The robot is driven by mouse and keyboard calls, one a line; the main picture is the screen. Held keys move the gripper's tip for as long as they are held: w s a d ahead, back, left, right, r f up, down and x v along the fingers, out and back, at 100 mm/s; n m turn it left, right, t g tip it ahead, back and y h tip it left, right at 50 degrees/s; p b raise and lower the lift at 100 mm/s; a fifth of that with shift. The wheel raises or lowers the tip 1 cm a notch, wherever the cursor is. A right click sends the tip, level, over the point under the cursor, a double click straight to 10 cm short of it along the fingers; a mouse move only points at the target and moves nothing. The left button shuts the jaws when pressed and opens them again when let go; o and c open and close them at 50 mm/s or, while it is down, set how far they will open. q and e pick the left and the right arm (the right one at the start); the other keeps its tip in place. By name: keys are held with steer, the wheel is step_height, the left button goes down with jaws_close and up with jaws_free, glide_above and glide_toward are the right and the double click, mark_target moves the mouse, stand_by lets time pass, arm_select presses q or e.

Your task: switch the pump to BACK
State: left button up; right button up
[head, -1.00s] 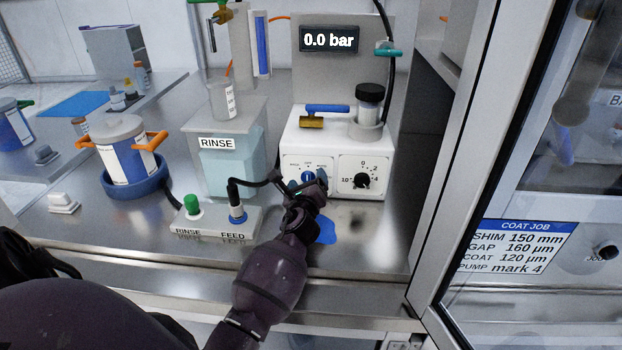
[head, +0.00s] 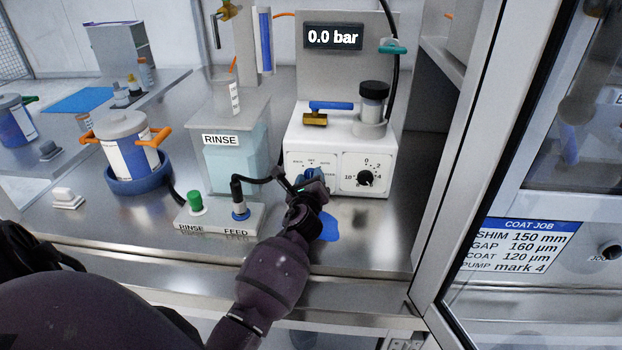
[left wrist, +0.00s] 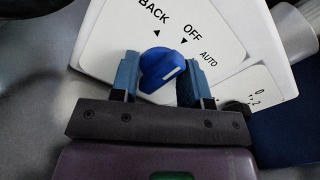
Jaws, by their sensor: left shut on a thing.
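The white pump box (head: 338,145) stands at the back of the steel bench, with a blue selector knob (left wrist: 161,68) on its front panel. In the left wrist view the panel reads BACK, OFF and AUTO around the knob. The white line on the knob points up and to the right, nearest to the AUTO side. My left gripper (head: 308,182) is at the panel; in the wrist view its two blue fingers (left wrist: 160,82) are shut on the knob from both sides. In the head view the gripper partly covers the knob. My right gripper is not in view.
A numbered dial (head: 365,178) sits right of the knob. A blue patch (head: 329,228) lies below the pump. A framed glass door (head: 470,150) bounds the right.

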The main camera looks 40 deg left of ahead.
arm_select(q)
steer(key=n, duration=0.2)
steer(key=n+b, duration=0.1)
steer(key=shift+f+n, duration=0.2)
steer(key=shift+n, duration=0.2)
steer(key=n, duration=0.4)
steer(key=shift+r+b, duration=0.1)
steer(key=shift+b, duration=0.2)
steer(key=o, duration=1.1)
steer(key=shift+r+n, duration=0.1)
steer(key=shift+n, duration=0.2)
steer(key=shift+o, duration=0.2)
steer(key=shift+p+v, duration=0.7)
steer(key=shift+v, duration=2.15)
steer(key=shift+s+d, duration=0.15)
steer(key=shift+s, duration=0.05)
steer(key=shift+f, duration=0.2)
